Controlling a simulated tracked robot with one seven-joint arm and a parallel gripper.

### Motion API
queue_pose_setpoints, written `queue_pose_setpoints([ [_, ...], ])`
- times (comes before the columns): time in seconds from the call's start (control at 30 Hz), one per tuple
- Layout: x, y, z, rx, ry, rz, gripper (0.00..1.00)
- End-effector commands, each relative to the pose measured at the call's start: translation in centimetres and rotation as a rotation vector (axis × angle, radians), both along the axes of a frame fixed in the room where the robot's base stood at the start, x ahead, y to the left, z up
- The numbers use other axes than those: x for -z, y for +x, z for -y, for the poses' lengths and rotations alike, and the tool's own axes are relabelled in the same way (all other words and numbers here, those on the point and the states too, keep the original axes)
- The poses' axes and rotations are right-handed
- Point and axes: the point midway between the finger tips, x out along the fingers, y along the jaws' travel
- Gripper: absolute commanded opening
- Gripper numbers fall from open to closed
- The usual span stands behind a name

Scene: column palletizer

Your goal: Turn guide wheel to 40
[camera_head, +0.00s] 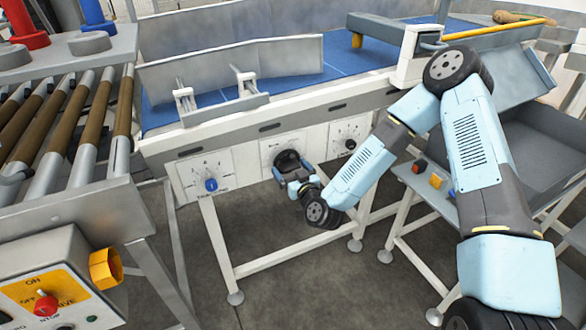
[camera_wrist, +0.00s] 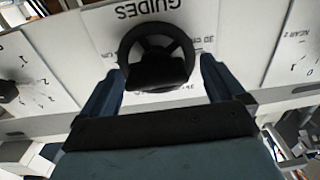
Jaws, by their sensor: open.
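The guide wheel (camera_wrist: 157,32) is a black spoked wheel on a white panel, under an upside-down "GUIDES" label in the wrist view. In the head view the wheel (camera_head: 287,156) is partly hidden by my gripper (camera_head: 291,173). My gripper (camera_wrist: 160,66) is open, with one blue finger on each side of the wheel's lower part. I cannot tell whether the fingers touch the rim. A dark block covers the wheel's lower middle.
A dial with a blue knob (camera_head: 211,184) is left of the wheel, and one with a black knob (camera_head: 350,144) is right. The blue conveyor belt (camera_head: 352,60) with metal guide rails runs above. A roller conveyor (camera_head: 62,125) and control box (camera_head: 55,290) stand left.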

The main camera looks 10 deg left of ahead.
Motion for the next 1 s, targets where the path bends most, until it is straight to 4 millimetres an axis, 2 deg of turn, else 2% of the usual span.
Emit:
queue_pose_setpoints([
  [0.2,0.01,0.32,0.47,0.008,0.0,0.0,0.94],
  [0.77,0.01,0.43,0.67,0.011,-0.001,0.0,0.4],
  [1.0,0.02,0.45,0.7,0.012,0.014,-0.011,0.4],
])
